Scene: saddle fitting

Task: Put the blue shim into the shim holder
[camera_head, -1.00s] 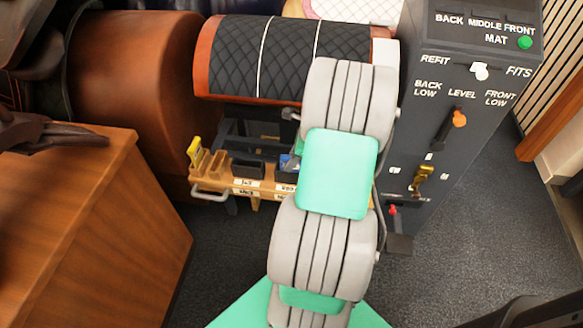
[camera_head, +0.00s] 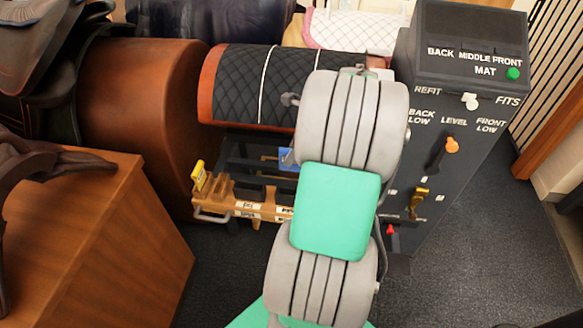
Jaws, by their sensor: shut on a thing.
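A blue piece (camera_head: 291,158), likely the blue shim, shows just left of my arm, above the wooden rack. Its right side is hidden by my arm. My gripper is hidden behind my own grey and green arm links, so its fingers and what they touch cannot be seen. A low wooden rack (camera_head: 240,208) with white labels and a metal handle stands below the padded roll. A yellow piece (camera_head: 199,175) stands at its left end. I cannot tell for sure whether this rack is the shim holder, and its right part is covered by my arm.
A black quilted roll (camera_head: 245,90) with orange edging lies behind the rack. A dark control cabinet (camera_head: 450,130) with levers stands close to the right of my arm. A wooden block (camera_head: 90,240) is at the lower left. Grey carpet (camera_head: 225,270) lies clear in front of the rack.

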